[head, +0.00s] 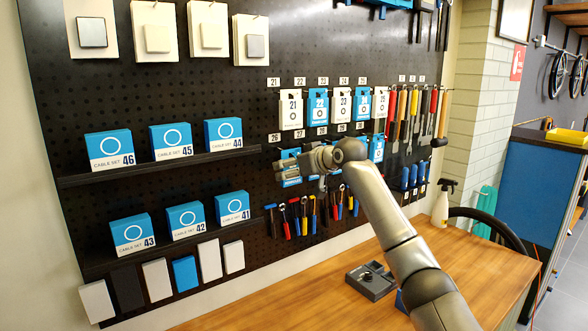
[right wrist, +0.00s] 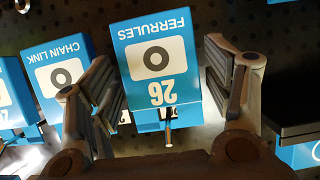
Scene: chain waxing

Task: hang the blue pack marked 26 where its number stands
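The blue-and-white pack marked 26 (right wrist: 158,65), with a ring picture and the word FERRULES, shows upside down in the right wrist view. It is between the two fingers of my right gripper (right wrist: 160,75), which are spread apart, with no clear grip on it. A metal peg (right wrist: 168,134) sticks out at the pack's number end; the pack appears to hang there, though the contact is hard to see. In the head view my right gripper (head: 284,166) is at the pegboard below the number tag 26 (head: 275,138) and hides much of the pack. My left gripper is out of view.
A CHAIN LINK pack (right wrist: 62,75) hangs close beside the left finger in the wrist view. A dark shelf edge (right wrist: 295,133) lies at the right. In the head view, packs 21 (head: 291,110) and 22 (head: 318,108) hang above, and tools (head: 305,212) hang below.

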